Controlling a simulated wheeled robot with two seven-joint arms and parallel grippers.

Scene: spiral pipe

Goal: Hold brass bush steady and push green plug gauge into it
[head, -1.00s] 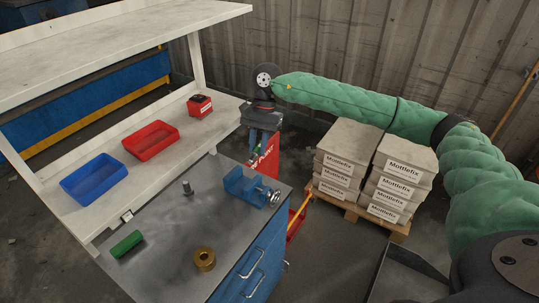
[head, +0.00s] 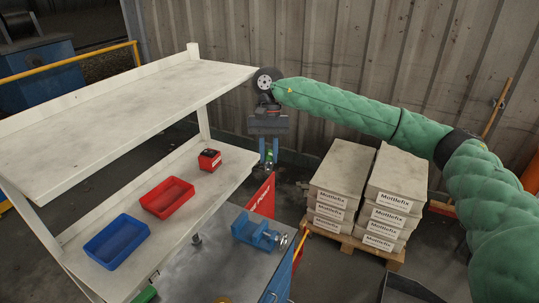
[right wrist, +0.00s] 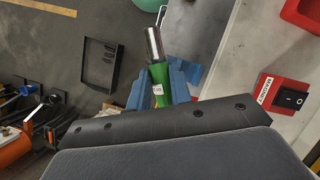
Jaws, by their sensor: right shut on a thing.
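My right gripper (head: 269,156) is shut on the green plug gauge (head: 269,157), high beyond the bench's far right end. In the right wrist view the gauge (right wrist: 153,45) shows a polished metal end, a green handle and a white label, between the blue fingers of the gripper (right wrist: 163,88). The brass bush (head: 222,300) stands on the bench and is mostly cut off by the bottom edge of the head view. No gripper is near the bush. My left gripper is not in view.
A blue vise (head: 256,233) sits on the grey bench. A small steel piece (head: 197,240) and a green cylinder (head: 146,295) are on it too. The shelf holds a blue tray (head: 116,246), a red tray (head: 167,198) and a red switch box (head: 210,160). Bags (head: 333,183) stand on a pallet.

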